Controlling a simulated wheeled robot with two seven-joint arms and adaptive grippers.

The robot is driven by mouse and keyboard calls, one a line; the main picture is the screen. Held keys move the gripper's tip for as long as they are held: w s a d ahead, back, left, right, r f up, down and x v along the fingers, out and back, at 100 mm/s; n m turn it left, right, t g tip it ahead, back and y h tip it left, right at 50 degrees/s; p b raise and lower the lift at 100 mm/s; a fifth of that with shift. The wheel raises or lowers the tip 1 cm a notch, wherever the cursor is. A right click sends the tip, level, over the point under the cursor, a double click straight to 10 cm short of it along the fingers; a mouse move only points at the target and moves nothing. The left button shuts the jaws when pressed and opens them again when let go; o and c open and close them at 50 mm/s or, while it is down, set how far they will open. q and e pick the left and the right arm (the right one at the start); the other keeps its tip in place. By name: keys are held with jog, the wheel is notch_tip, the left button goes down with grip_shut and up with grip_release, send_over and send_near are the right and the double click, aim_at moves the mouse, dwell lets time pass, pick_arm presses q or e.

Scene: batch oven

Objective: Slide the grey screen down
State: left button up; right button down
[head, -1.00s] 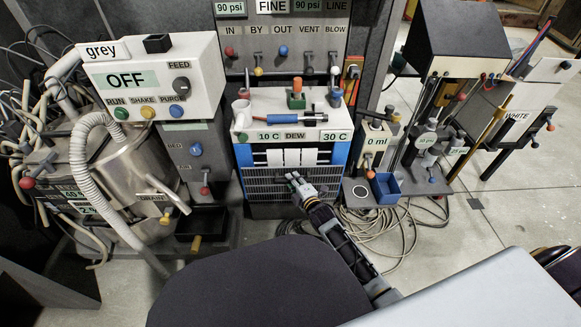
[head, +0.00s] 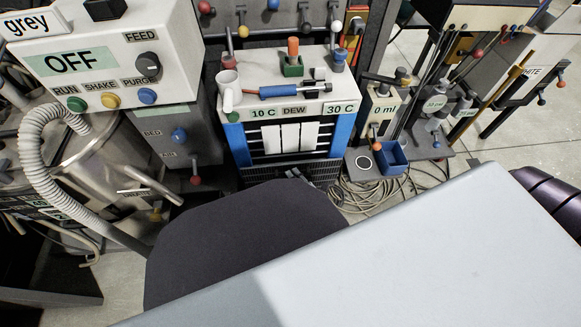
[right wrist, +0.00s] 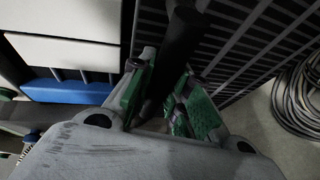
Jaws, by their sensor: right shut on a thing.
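The grey screen is a dark slatted grille (head: 325,170) low on the front of the white and blue machine. White panels (head: 290,138) show uncovered above it. In the right wrist view the grille (right wrist: 250,32) fills the upper right, with a dark bar handle (right wrist: 180,45) standing out from it. My right gripper (right wrist: 163,103), with green pads, is shut on this handle. In the head view the gripper is mostly hidden behind my own dark body. My left gripper is not in view.
A blue bin (head: 391,157) and a 0 ml device (head: 380,108) stand right of the machine. Coiled cables (head: 372,190) lie on the floor there. A grey control unit reading OFF (head: 75,62) and a steel vessel (head: 105,165) stand at left.

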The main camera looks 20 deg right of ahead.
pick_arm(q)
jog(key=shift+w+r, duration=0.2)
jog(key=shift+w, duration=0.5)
pick_arm(e)
jog(key=shift+s+f, duration=0.15)
jog(key=shift+f, duration=0.3)
jog(key=c, duration=1.6)
grip_release()
jog(key=shift+f, duration=0.1)
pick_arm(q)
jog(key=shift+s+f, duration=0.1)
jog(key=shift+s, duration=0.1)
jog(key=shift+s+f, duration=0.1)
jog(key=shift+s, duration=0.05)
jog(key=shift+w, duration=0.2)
pick_arm(e)
jog(key=shift+v, duration=5.9)
